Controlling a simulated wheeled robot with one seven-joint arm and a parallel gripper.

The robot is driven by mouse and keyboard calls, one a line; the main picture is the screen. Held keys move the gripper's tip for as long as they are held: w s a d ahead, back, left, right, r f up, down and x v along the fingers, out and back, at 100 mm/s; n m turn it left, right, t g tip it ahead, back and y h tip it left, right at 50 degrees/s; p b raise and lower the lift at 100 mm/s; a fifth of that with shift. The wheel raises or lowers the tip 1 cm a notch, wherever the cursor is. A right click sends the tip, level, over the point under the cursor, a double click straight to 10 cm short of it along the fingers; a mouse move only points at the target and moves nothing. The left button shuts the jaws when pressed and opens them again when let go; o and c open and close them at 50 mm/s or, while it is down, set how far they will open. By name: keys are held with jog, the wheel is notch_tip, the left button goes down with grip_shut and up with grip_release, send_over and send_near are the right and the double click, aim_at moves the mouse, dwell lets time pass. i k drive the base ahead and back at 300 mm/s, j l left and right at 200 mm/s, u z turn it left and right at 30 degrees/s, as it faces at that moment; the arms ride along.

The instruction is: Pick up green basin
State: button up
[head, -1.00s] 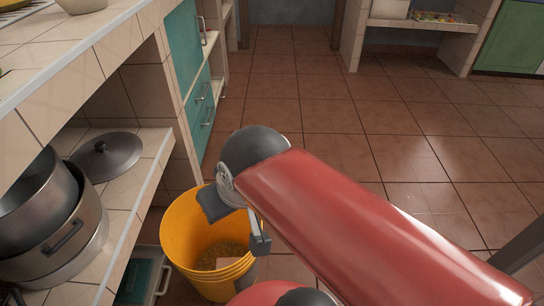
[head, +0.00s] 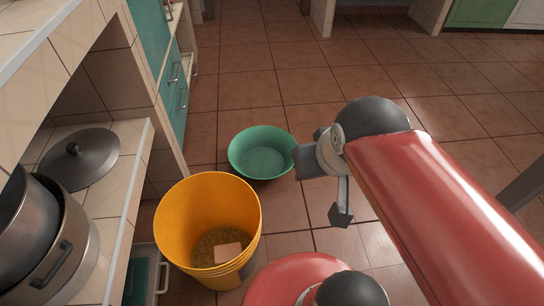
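The green basin (head: 262,155) is a round, shallow bowl that stands upright on the brown tiled floor. It lies just behind the yellow bucket, left of the middle of the head view. It looks empty. My gripper (head: 321,193) is to the right of the basin in the picture, with its two fingers apart and nothing between them. One finger overlaps the basin's right rim in the view; I cannot tell whether it touches.
A yellow bucket (head: 170,212) with a pale block inside stands in front of the basin. Tiled shelving on the left holds metal pots (head: 75,262) and a dark lid (head: 80,160). A teal cabinet (head: 152,40) is behind. Open floor (head: 262,70) lies beyond the basin.

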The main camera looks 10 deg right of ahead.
aim_at(260, 152)
jog(key=i+l+z, duration=0.4)
jog(key=i+z, duration=0.25)
jog(key=i, duration=0.15)
